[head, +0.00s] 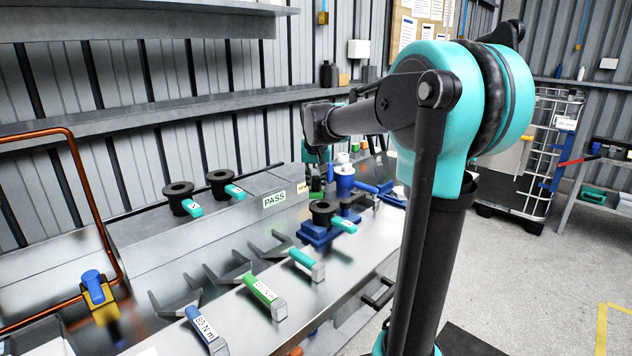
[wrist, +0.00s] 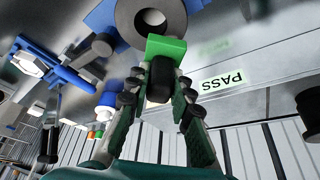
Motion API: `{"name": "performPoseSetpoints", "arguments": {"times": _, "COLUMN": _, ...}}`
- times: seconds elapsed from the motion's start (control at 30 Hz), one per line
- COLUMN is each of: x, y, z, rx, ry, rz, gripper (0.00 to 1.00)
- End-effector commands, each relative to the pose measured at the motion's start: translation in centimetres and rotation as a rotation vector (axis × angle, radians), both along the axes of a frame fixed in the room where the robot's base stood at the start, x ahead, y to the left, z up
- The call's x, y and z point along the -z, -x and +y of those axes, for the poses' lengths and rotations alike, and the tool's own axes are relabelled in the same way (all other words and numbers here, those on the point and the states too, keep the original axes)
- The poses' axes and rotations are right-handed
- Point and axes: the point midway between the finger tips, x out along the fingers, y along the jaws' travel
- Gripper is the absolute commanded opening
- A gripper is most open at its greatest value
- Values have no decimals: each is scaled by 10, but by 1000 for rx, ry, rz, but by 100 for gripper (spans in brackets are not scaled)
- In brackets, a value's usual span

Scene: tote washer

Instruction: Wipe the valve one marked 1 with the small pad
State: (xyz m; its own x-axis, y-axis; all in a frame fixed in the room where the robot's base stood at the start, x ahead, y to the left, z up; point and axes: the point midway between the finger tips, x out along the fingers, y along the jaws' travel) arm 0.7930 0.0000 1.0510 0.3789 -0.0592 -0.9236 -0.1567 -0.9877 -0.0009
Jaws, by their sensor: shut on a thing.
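My gripper (wrist: 165,88) is shut on the small pad, a bright green block (wrist: 166,47) with a dark grip between the fingers. In the head view my gripper (head: 318,184) is small and partly hidden, just behind a black ring-shaped valve (head: 322,208) with a teal tag. That valve sits on a blue fixture (head: 316,238). In the wrist view a black valve ring (wrist: 149,8) lies right at the pad, which overlaps its edge; I cannot tell whether they touch. Two similar valves (head: 178,196) (head: 221,181) with teal tags stand on the left. The tag numbers are too small to read surely.
A PASS label (head: 274,199) is on the grey block beside the fixture. Several tools with blue, green (head: 261,290) and teal handles lie along the bench front. A blue and white cylinder (head: 345,181) and blue clamps stand behind the fixture. A copper pipe (head: 85,170) rises at left.

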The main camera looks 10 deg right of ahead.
Motion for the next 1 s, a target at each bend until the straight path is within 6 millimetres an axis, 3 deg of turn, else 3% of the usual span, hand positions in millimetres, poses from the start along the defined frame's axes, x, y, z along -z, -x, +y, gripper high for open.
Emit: {"name": "performPoseSetpoints", "arguments": {"times": 1.0, "x": 25, "y": 0, "z": 0, "rx": 0, "ry": 0, "rz": 0, "gripper": 0}}
